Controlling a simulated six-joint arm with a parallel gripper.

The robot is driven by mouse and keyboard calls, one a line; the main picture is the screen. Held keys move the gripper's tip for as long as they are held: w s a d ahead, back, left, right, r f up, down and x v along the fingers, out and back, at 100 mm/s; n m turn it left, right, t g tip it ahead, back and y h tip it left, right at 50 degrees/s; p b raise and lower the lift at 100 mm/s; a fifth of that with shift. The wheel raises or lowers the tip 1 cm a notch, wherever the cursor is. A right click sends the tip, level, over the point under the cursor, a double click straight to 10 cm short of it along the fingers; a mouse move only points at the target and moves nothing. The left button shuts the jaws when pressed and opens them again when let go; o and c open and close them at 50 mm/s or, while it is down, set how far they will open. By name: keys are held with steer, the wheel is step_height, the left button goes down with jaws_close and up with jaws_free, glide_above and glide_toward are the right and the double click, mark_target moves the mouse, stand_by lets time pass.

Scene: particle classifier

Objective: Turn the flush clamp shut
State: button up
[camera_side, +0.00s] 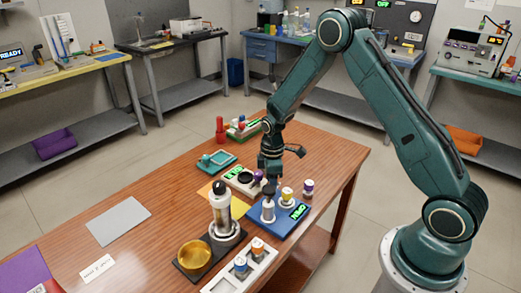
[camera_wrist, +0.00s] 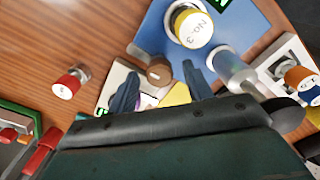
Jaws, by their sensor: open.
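My gripper (camera_side: 270,178) is above the wooden table, close to the blue pad (camera_side: 292,222) and a pale device with a green display (camera_side: 240,181). In the wrist view my gripper (camera_wrist: 160,90) has its two dark fingers apart, with nothing held between them. A brown round knob (camera_wrist: 159,71) on a pale plate (camera_wrist: 118,76) shows just beyond the gap between the fingers. I cannot tell for certain which part is the flush clamp. A clear upright column (camera_side: 221,210) stands on a dark base with a brass bowl (camera_side: 194,257).
A yellow-topped vial marked No.3 (camera_wrist: 192,27) stands on the blue pad. A grey cylinder (camera_wrist: 230,68) is close to the right finger. A red-capped vial (camera_wrist: 68,85) lies or stands left. A white rack (camera_side: 240,276) is at the front.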

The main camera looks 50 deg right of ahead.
steer(key=shift+c, duration=0.2)
steer(key=c, duration=0.9)
steer(key=shift+c, duration=0.2)
